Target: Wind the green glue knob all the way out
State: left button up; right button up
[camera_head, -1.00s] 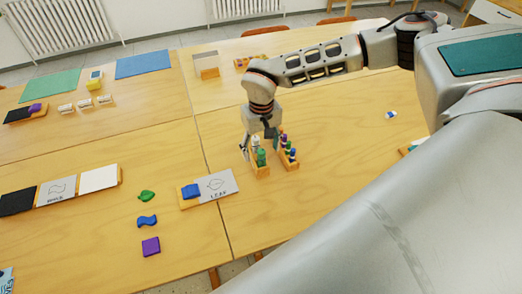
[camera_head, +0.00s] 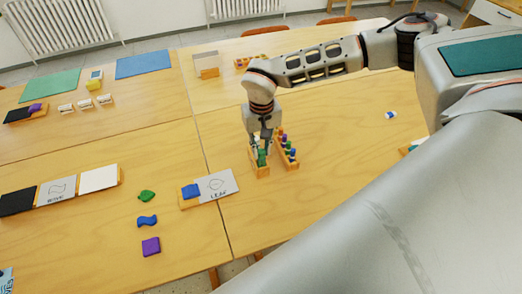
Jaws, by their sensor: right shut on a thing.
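The green glue knob (camera_head: 262,158) shows at the near end of a small wooden rack (camera_head: 261,172) on the table. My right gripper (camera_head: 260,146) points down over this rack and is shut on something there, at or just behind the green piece. The fingers cover most of the rack's far part, so the exact contact is hidden. A second wooden rack (camera_head: 293,165) stands close on the right with several coloured knobs, blue, purple and green among them. My left gripper is not in view.
Green, blue and purple pieces (camera_head: 151,246) lie further left. A small white-and-blue item (camera_head: 390,115) lies right. The table in front of the racks is clear.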

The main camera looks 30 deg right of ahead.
jog(key=m, duration=1)
jog(key=o, duration=1.5)
jog(key=n, duration=0.5)
jog(key=shift+n, duration=0.4)
jog(key=n, duration=0.5)
